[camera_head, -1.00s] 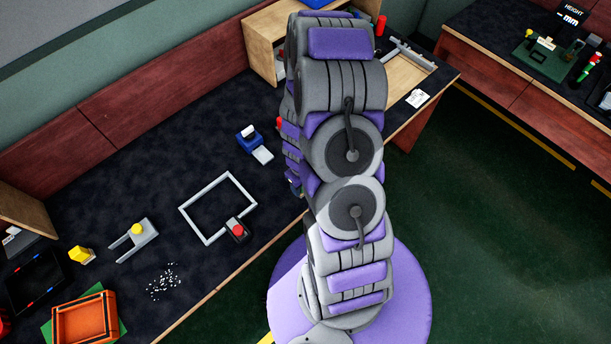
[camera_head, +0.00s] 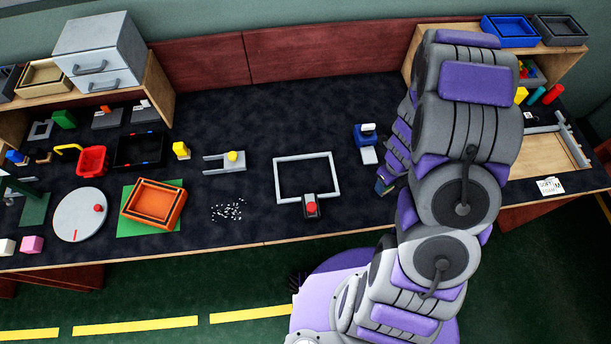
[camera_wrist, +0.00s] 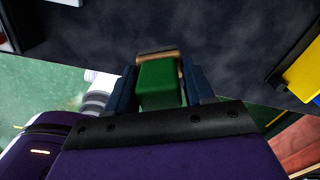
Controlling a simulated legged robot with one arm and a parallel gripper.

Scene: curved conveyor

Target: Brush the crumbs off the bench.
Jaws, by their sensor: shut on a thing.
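White crumbs (camera_head: 227,210) lie scattered in a loose patch on the dark bench (camera_head: 245,170), right of an orange tray. In the wrist view my gripper (camera_wrist: 159,78) is shut on a green block-shaped thing (camera_wrist: 160,85) with a tan strip at its far end. It may be a brush, but no bristles show. In the head view my gripper (camera_head: 385,186) is small and partly hidden by my arm, near the bench's right part, well right of the crumbs.
The orange tray (camera_head: 152,205) sits on a green mat left of the crumbs. A grey frame with a red-topped block (camera_head: 311,207) lies to their right, and a grey fork-shaped holder with a yellow knob (camera_head: 233,157) behind. The bench front edge is close before the crumbs.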

